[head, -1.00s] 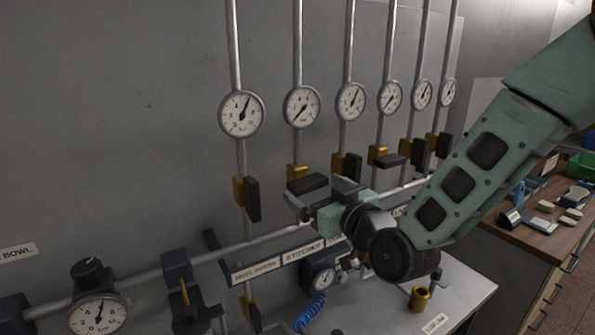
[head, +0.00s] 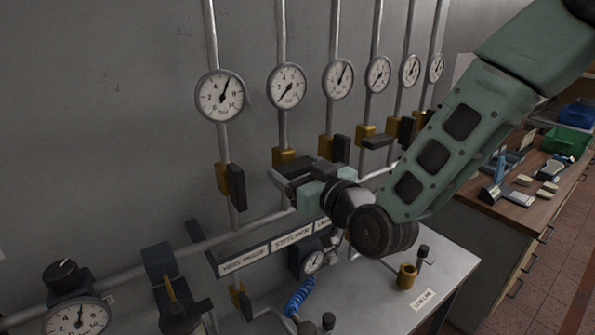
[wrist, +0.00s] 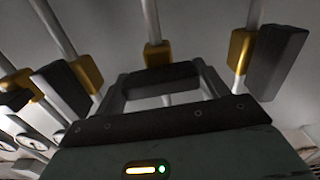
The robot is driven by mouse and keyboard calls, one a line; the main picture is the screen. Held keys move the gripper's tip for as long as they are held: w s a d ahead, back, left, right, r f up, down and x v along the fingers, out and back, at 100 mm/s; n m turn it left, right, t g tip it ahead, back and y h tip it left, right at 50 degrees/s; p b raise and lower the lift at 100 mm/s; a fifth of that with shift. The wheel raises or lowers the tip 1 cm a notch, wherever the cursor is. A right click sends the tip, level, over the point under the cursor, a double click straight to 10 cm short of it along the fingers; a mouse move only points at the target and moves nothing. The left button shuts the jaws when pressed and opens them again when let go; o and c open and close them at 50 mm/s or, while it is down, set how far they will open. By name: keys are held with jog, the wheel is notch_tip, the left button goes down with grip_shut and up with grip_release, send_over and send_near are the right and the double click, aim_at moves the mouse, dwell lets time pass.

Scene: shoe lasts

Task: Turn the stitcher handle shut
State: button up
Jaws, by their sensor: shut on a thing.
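The stitcher valve is the second from the left, with a brass body (head: 284,157) on its pipe above the label row. Its black handle (wrist: 147,78) lies crosswise to the pipe in the wrist view, between my two fingers. My gripper (head: 290,178) is shut on this handle from the front. In the head view my gripper covers much of the handle. The stitcher label (head: 292,238) is below on the rail. The gauge (head: 287,86) above the valve has a white dial.
The left neighbour's black handle (head: 237,186) hangs along its pipe, and the right neighbour's handle (head: 340,149) is also lengthwise and close to my gripper. A metal-topped bench (head: 440,275) stands below. A wooden-topped cabinet (head: 490,207) is at right.

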jog(key=shift+f+m+b, duration=0.15)
jog(key=shift+m+b, duration=0.15)
jog(key=shift+b, duration=0.05)
jog(key=o, duration=1)
